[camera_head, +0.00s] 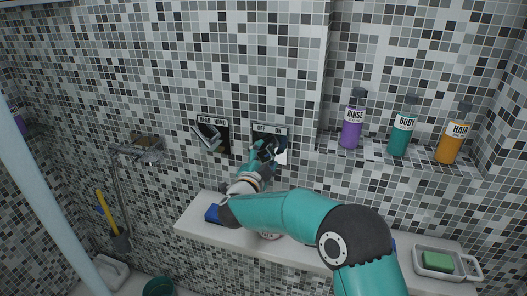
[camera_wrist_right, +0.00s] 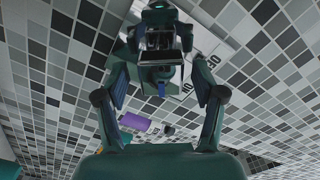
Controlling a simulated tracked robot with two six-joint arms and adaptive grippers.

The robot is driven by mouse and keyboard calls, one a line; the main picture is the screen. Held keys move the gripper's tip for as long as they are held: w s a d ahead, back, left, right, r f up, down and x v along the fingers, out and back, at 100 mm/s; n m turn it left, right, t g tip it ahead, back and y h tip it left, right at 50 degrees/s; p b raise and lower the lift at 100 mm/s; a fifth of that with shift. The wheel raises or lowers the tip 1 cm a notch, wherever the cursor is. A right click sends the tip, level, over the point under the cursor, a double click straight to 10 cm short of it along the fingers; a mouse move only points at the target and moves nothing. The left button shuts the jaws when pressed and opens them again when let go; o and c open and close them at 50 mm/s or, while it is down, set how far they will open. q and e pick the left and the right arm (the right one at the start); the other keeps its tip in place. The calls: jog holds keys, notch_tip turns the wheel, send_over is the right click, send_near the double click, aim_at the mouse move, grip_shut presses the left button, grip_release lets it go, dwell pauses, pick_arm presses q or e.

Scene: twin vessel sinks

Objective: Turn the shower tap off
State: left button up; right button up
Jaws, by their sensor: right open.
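Two dark control plates sit side by side on the mosaic wall in the head view. The left plate (camera_head: 211,135), labelled HEAD and HAND, carries a chrome lever. The right plate (camera_head: 270,130) is mostly hidden behind my right gripper (camera_head: 265,150), which is right in front of it. In the right wrist view, my right gripper (camera_wrist_right: 160,72) has its fingers spread to both sides of a dark and shiny fitting (camera_wrist_right: 158,50). I cannot tell whether they touch it. Which way its handle points is unclear. My left gripper is not in view.
A ledge (camera_head: 190,220) runs below the plates, under my right arm. At right, a shelf (camera_head: 370,155) holds purple (camera_head: 352,125), teal (camera_head: 402,130) and orange (camera_head: 453,137) bottles. A green soap (camera_head: 437,261) lies in a dish. A hand shower (camera_head: 145,152) hangs at left.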

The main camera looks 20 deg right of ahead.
jog(key=shift+w+d, duration=0.35)
jog(key=shift+w, duration=0.1)
jog(key=c, duration=1)
jog(key=shift+w, duration=0.1)
jog(key=shift+c, duration=0.8)
